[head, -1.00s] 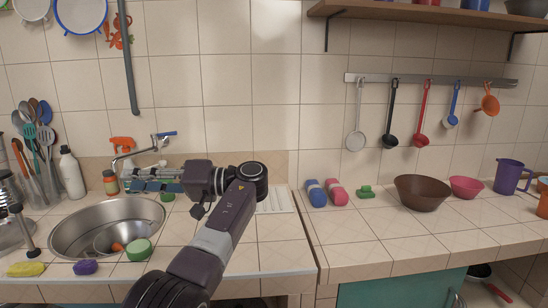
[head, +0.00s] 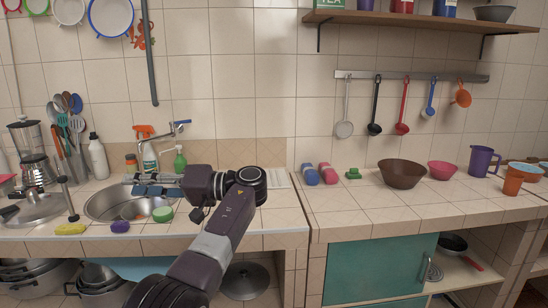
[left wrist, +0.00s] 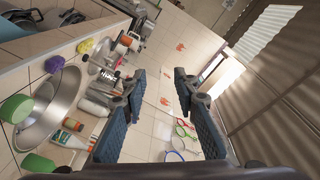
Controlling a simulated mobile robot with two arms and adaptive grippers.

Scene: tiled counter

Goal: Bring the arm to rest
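My left arm comes in from the bottom of the head view. Its gripper (head: 152,190) points left over the right part of the sink area, partly hidden by the wrist. In the left wrist view the two dark blue fingers (left wrist: 160,76) stand apart with nothing between them. I cannot see the gripper touching anything. My right gripper is in neither view.
The sink (head: 98,208) is left of my arm, with a green soap bottle (head: 180,160) and a spray bottle (head: 147,152) behind. Two rollers, a brown bowl (head: 402,174) and a purple jug (head: 484,161) stand on the right counter. The counter front right of my arm is clear.

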